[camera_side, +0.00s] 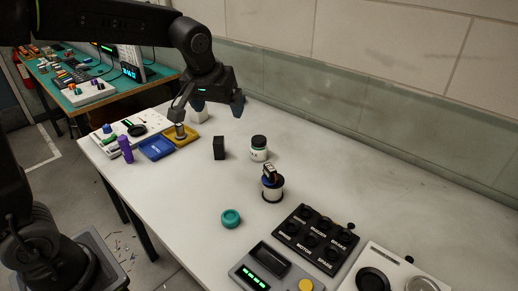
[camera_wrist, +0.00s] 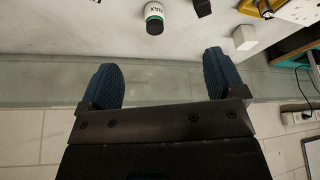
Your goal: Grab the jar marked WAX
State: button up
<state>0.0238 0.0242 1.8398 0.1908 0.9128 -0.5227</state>
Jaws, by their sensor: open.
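The jar marked WAX (camera_wrist: 155,12) is near the top edge of the wrist view, white with a dark lid, its lettering upside down. In the side view, a white jar with a dark lid (camera_side: 259,152) stands upright on the bench near the back wall and looks like the same one; its lettering is too small to read there. My gripper (camera_side: 208,109) is open and empty above the bench, to the left of the jar and higher. In the wrist view, its two blue ridged fingers (camera_wrist: 160,82) are wide apart, with the jar beyond them.
A black block (camera_side: 219,148) stands left of the jar. A white cube (camera_side: 200,115) is under my gripper. A dark-topped spool-like item (camera_side: 272,188), a teal ring (camera_side: 231,218) and a black button panel (camera_side: 315,239) are nearer. Blue (camera_side: 156,148) and yellow (camera_side: 182,136) trays lie left.

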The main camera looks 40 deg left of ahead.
aim_at(259, 139)
jog(key=w+a+f+n, duration=0.1)
jog(key=w+f, duration=0.4)
jog(key=f, duration=0.1)
jog(key=w+a+f+n+y, duration=0.1)
jog(key=w+f, duration=0.5)
jog(key=w+f+n, duration=0.1)
jog(key=w+f, duration=0.4)
jog(key=shift+w+a+f+g, duration=0.3)
jog(key=shift+w+a+f, duration=0.05)
jog(key=shift+a+f, duration=0.05)
jog(key=shift+a+x, duration=0.15)
jog(key=shift+x, duration=1.25)
jog(key=shift+a+x, duration=0.15)
jog(key=shift+x, duration=1.25)
jog(key=shift+w+r, duration=0.1)
jog(key=shift+c, duration=0.4)
jog(key=c, duration=1)
jog(key=shift+r, duration=0.1)
